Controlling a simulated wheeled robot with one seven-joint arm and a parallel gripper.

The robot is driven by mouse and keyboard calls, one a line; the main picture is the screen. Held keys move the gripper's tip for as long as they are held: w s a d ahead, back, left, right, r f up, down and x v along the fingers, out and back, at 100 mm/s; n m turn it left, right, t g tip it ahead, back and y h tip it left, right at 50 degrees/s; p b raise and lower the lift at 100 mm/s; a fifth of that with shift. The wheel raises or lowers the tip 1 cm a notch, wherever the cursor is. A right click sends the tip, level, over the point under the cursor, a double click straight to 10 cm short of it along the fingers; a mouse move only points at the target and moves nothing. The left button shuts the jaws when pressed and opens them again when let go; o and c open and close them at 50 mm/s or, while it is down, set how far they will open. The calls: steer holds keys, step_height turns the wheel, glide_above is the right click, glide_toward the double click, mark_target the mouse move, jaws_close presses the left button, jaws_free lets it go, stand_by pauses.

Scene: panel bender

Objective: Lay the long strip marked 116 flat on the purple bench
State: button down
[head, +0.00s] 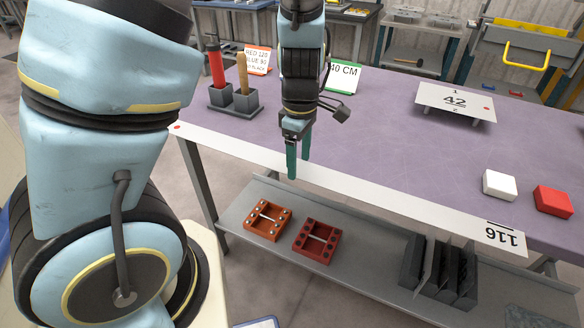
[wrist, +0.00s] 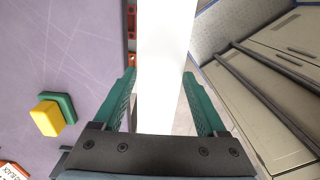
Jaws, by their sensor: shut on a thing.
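The long white strip marked 116 (head: 400,197) runs along the front edge of the purple bench (head: 390,130). Its 116 end is at the right, upside down in the head view, and a red dot marks its left end. My gripper (head: 298,160) points down with its green fingers shut on the strip. In the wrist view the strip (wrist: 165,70) passes between the fingers (wrist: 160,105). A narrow gap shows there between the strip and the bench edge, so this part appears to be out in front of the bench top. Its height cannot be told.
On the bench are a white block (head: 499,185), a red block (head: 553,201), the A2 plate (head: 455,101), a holder with two handles (head: 233,98) and signs. The lower shelf (head: 345,248) holds orange and red fixtures and dark slotted pieces. The bench's middle is clear.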

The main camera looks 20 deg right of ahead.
steer(key=b, duration=0.1)
glide_above(316, 153)
steer(key=shift+w+f, duration=0.2)
steer(key=shift+f, duration=0.2)
steer(key=shift+f+b, duration=0.3)
steer(key=shift+f, duration=0.3)
steer(key=shift+f, duration=0.35)
jaws_free()
steer(key=shift+s, duration=0.1)
step_height(316, 153, up, 11)
steer(key=b, duration=0.2)
stand_by(0.4)
steer(key=shift+a+f, duration=0.1)
